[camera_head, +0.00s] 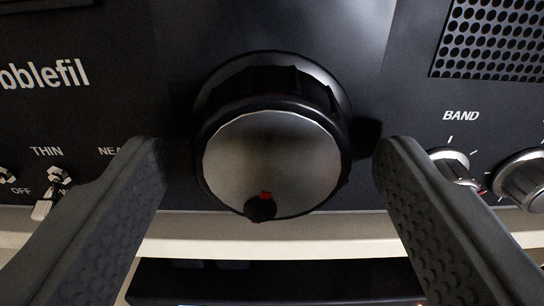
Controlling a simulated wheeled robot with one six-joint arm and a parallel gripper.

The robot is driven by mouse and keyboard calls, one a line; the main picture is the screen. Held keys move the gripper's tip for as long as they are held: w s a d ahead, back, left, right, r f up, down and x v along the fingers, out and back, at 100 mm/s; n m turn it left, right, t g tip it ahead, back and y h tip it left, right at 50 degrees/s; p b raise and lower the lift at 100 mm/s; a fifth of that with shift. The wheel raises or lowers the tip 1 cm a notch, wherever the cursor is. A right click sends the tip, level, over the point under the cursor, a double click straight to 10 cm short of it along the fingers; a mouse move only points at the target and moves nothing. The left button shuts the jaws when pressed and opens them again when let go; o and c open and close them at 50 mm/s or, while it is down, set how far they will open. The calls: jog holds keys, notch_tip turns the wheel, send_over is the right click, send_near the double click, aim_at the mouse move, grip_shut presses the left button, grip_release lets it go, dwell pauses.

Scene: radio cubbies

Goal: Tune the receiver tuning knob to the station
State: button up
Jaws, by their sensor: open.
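The tuning knob (272,160) is a large round knob with a black fluted rim and a silver face, in the middle of the view. A dark finger dimple with a small red mark sits low on its face, slightly left of centre. My gripper (265,155) is open, with one dark textured finger to the left of the knob and one to the right. Gaps show between both fingertips and the knob's rim. The receiver's black front panel (350,30) is behind the knob. No station display can be read here.
A BAND knob (450,163) and another silver knob (524,180) sit right of the right finger. Toggle switches (55,182) are at the left. A speaker grille (495,40) is top right. A pale shelf edge (270,248) runs below the receiver, above a dark unit.

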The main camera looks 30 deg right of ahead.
jog(key=shift+c, duration=0.2)
jog(key=c, duration=0.9)
jog(key=shift+m, duration=0.9)
jog(key=o, duration=0.9)
jog(key=shift+o, duration=0.2)
jog(key=shift+s+a, duration=0.15)
jog(key=v, duration=1.7)
jog(key=shift+a, duration=0.1)
